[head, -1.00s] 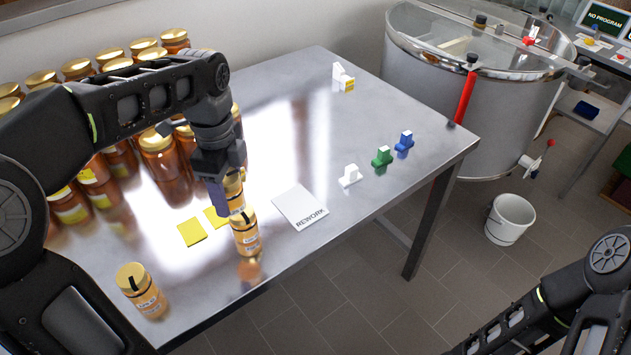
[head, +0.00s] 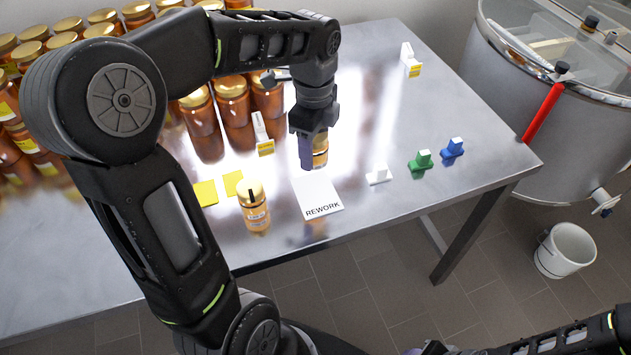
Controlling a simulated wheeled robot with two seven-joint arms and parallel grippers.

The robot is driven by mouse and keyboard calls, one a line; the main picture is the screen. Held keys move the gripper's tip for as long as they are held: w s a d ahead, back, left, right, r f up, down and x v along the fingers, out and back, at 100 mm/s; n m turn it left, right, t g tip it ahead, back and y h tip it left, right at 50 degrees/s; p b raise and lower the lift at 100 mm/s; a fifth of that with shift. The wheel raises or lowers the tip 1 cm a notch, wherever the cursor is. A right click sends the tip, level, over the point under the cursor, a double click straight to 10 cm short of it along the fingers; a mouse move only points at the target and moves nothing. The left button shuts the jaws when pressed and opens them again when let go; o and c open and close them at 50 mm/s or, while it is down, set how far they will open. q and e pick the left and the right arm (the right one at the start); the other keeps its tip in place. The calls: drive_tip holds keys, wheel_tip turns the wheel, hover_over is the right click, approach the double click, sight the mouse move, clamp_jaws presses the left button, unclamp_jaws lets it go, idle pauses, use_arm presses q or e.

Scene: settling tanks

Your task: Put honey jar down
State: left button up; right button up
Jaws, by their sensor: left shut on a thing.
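My left gripper (head: 309,153) points down at the far edge of the white REWORK card (head: 319,199). It is shut on a honey jar (head: 321,152), an amber jar with a light label, partly hidden by the fingers. I cannot tell whether its base touches the card or hangs just above it. Another honey jar (head: 255,209) with a gold lid stands upright on the steel table, left of the card. My right arm shows at the bottom right; its gripper (head: 428,348) is mostly cut off by the frame edge.
Many larger honey jars (head: 233,103) stand at the back left. Yellow squares (head: 205,193), a white sign (head: 262,136) and white, green (head: 421,160) and blue (head: 453,148) blocks stand or lie around the card. The steel table (head: 470,110) is clear at right.

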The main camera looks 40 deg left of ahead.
use_arm(q)
wheel_tip(320, 180, down, 6)
drive_tip(key=shift+r, duration=0.25)
drive_tip(key=shift+f+p, duration=0.35)
drive_tip(key=shift+f, duration=1.5)
drive_tip(key=shift+f, duration=0.15)
drive_tip(key=o, duration=1.7)
drive_tip(key=shift+c, duration=0.2)
wheel_tip(320, 180, up, 12)
drive_tip(key=shift+r, duration=0.15)
